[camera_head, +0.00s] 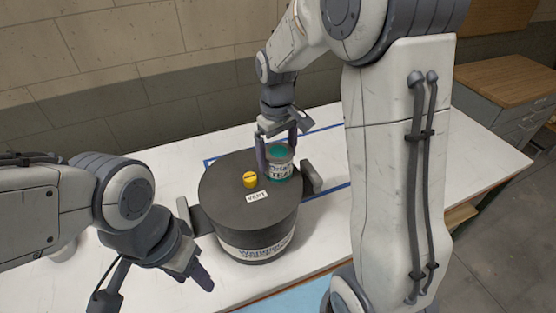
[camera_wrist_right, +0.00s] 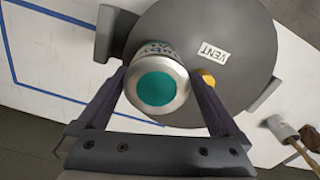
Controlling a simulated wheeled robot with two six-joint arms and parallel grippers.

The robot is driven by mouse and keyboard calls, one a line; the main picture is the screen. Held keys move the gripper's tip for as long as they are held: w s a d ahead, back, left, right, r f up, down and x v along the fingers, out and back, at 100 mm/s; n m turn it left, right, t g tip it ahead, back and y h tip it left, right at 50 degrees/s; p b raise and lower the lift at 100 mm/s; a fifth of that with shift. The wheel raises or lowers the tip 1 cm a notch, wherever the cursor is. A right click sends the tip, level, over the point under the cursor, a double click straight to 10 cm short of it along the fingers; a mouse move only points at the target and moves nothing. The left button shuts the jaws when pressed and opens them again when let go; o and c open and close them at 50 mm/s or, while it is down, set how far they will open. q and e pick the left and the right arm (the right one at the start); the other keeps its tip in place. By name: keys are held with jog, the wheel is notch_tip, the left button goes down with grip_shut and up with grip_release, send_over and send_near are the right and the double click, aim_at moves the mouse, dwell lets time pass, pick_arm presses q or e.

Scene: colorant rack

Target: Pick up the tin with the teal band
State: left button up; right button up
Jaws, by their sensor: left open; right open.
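The tin also shows in the right wrist view (camera_wrist_right: 158,92), between the fingers. My right gripper (camera_head: 276,150) comes down from above, open, with its fingers on either side of the tin. I cannot tell whether they touch it. My left gripper (camera_head: 195,250) is open and empty, at the front left of the pot, close to its left handle.
The lid carries a yellow knob (camera_head: 250,179) and a "VENT" label (camera_head: 257,196). Blue tape (camera_wrist_right: 42,88) marks the white table (camera_head: 140,155) around the pot. A mallet (camera_wrist_right: 285,132) lies at the right in the wrist view. A wooden-topped cabinet (camera_head: 505,75) stands behind right.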

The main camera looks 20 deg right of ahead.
notch_tip(320, 180, down, 3)
jog(key=shift+r+p, duration=0.15)
jog(key=shift+p, duration=0.2)
jog(key=shift+s+f, duration=0.1)
jog(key=shift+f, duration=0.15)
jog(key=shift+w+d+f, duration=0.1)
jog(key=shift+w+f, duration=0.1)
jog(key=shift+s+r, duration=0.1)
jog(key=c, duration=1.2)
jog(key=shift+r, duration=0.1)
